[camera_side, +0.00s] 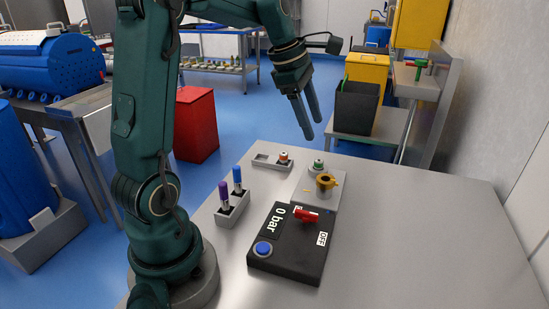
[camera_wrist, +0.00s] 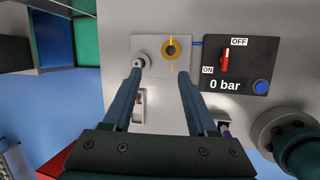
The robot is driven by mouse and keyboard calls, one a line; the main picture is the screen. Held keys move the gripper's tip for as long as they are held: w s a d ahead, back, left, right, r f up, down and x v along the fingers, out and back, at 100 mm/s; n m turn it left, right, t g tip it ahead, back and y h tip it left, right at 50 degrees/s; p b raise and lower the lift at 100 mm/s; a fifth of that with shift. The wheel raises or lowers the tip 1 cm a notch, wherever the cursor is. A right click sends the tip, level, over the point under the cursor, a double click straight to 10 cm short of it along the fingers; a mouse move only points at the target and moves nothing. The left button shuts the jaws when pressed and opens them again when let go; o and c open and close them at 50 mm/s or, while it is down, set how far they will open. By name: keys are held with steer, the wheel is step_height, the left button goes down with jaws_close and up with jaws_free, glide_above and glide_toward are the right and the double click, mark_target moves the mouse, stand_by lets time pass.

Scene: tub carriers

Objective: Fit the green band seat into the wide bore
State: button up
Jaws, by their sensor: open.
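The green band seat (camera_side: 318,164) is a small upright grey piece with a green band, standing at the far corner of a light grey plate (camera_side: 312,201). In the wrist view its round top (camera_wrist: 142,61) shows beside the tip of my left finger. It seems to stand in a bore there, but how deep I cannot tell; the bore's mouth is hidden. A yellow collar with a side tab and a dark round opening (camera_side: 326,181) stands on the same plate, also seen from above (camera_wrist: 171,48). My gripper (camera_side: 312,129) is open and empty, raised above the plate.
A grey rack (camera_side: 262,158) holds an orange-banded piece (camera_side: 284,157) beside an empty slot. Another rack (camera_side: 232,210) holds blue and purple-topped pieces. A black box (camera_side: 288,262) with a red lever (camera_side: 306,214) and "0 bar" display stands near. The table's right side is clear.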

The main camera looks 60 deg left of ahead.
steer(key=s+d+f+m, duration=0.1)
steer(key=s+d+m, duration=0.6)
steer(key=m, duration=0.6)
steer(key=s+d+f+m+t, duration=0.1)
steer(key=s+d+m, duration=0.6)
steer(key=m, duration=0.5)
steer(key=shift+s+m+y, duration=0.4)
steer(key=shift+s, duration=0.45)
